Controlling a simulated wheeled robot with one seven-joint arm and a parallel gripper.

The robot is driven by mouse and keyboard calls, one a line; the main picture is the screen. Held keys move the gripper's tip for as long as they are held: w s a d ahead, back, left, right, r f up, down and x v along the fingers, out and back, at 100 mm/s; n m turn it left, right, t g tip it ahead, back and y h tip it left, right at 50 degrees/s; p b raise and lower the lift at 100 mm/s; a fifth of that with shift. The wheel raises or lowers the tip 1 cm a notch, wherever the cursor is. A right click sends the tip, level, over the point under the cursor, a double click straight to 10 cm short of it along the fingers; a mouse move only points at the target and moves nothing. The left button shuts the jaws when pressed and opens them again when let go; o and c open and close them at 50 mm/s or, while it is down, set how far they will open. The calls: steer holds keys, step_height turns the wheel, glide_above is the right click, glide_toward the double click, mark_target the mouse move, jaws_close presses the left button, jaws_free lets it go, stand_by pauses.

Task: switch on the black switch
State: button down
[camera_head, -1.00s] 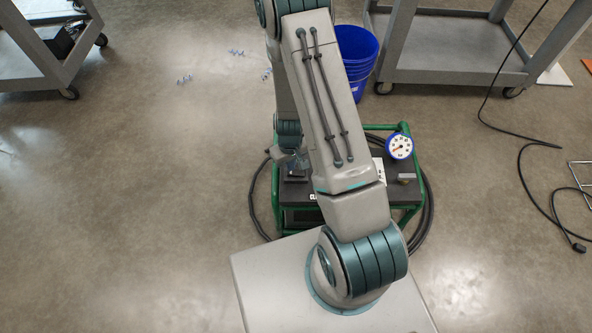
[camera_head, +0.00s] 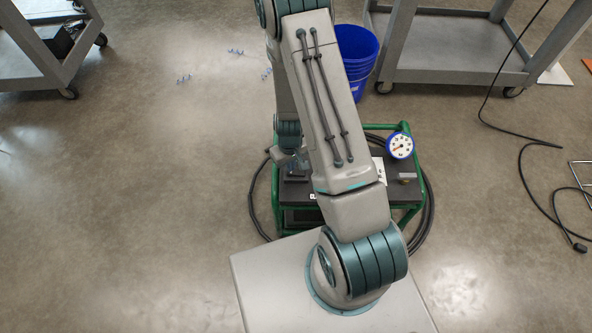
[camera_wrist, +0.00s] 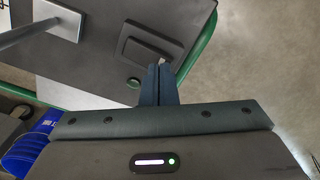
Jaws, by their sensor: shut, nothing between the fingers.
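The dark cart top (camera_wrist: 95,75) carries a raised square black switch plate (camera_wrist: 150,42), which I take for the black switch. The fingers hide part of that edge, where a small pale spot shows. In the head view the green-framed cart (camera_head: 418,190) stands under my arm, which hides much of its top.
A white-faced gauge with a blue rim (camera_head: 400,145) stands on the cart's right side. Black hoses lie around the cart. A blue bucket (camera_head: 357,60) and a grey trolley (camera_head: 450,62) stand behind. A black cable lies on the floor at right. The left floor is mostly clear.

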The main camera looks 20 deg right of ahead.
steer(key=shift+f+b, duration=0.6)
steer(key=shift+f, duration=0.15)
steer(key=shift+r, duration=0.1)
steer(key=shift+r+p, duration=2.4)
steer(key=shift+r, duration=1.1)
step_height(320, 180, up, 27)
steer(key=s+a+m+t+p, duration=0.1)
steer(key=p, duration=0.5)
steer(key=s+r+t+p, duration=0.1)
steer(key=s+r+p, duration=0.1)
steer(key=s+r, duration=0.4)
steer(key=s+d+r+m+p, duration=0.1)
steer(key=s+r+p, duration=0.2)
steer(key=r, duration=1)
steer(key=s, duration=0.3)
steer(key=shift+s+r+m+t+p, duration=0.2)
steer(key=shift+s+m+t+p, duration=0.1)
steer(key=shift+s+t, duration=0.1)
